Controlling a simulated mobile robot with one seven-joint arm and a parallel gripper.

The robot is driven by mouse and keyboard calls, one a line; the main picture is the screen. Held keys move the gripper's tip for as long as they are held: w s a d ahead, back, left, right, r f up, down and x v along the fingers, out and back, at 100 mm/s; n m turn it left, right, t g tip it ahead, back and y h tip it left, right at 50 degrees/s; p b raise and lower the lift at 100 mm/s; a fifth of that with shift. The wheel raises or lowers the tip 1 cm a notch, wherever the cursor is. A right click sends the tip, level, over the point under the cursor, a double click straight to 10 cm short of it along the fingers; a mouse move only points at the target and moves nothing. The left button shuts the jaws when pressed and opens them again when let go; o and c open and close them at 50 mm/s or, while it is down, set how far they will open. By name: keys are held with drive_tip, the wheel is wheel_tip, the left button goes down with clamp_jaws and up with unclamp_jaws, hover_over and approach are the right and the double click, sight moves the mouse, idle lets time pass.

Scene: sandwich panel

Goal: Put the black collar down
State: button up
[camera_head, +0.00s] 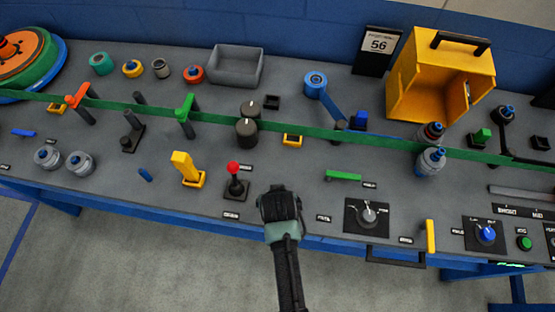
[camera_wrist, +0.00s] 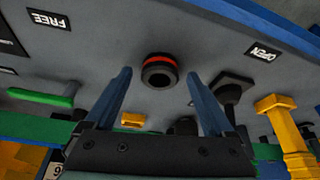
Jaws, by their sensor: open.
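The black collar (camera_wrist: 160,77), a short dark ring with a red band, appears to rest on the grey panel top in the wrist view. It lies between the FREE and OPEN labels. My gripper (camera_wrist: 159,76) is open, with one blue finger to each side of the collar and a clear gap on both sides. Nothing is held. In the head view my gripper (camera_head: 278,198) is over the front part of the panel (camera_head: 310,185), and the collar is hidden by it there.
A red-knobbed lever (camera_head: 235,180) stands close left of my gripper, and a yellow lever (camera_head: 187,168) further left. A green bar (camera_head: 343,175) and a rotary knob (camera_head: 367,214) are to the right. A green strip (camera_head: 330,146) crosses the panel behind.

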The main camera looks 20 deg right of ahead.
drive_tip(key=shift+r, duration=0.3)
drive_tip(key=v, duration=1.2)
drive_tip(key=shift+s+f, duration=0.1)
drive_tip(key=w+r+n+t+h, duration=0.1)
drive_tip(key=w+r+t, duration=0.3)
drive_tip(key=w+r, duration=0.4)
drive_tip(key=w+r+t, duration=0.3)
drive_tip(key=w+r, duration=0.2)
drive_tip(key=r, duration=0.6)
drive_tip(key=w+a+r+n+t, duration=0.1)
drive_tip(key=w+r+t, duration=0.15)
drive_tip(key=r, duration=0.55)
drive_tip(key=w+a+r+n+t, duration=0.1)
drive_tip(key=w+r+t, duration=0.15)
drive_tip(key=r, duration=0.55)
drive_tip(key=s+a+r+t+y, duration=0.1)
drive_tip(key=s+a+r+t, duration=0.1)
drive_tip(key=r, duration=0.8)
drive_tip(key=s+a+r+n+t+y, duration=0.1)
drive_tip(key=s+a+r+t, duration=0.2)
drive_tip(key=r, duration=0.7)
drive_tip(key=s+a+r+t, duration=0.3)
drive_tip(key=s+r+t, duration=0.3)
drive_tip(key=r, duration=0.4)
drive_tip(key=shift+s+r+n+y, duration=0.2)
drive_tip(key=shift+s+n+y, duration=0.15)
drive_tip(key=shift+s, duration=0.45)
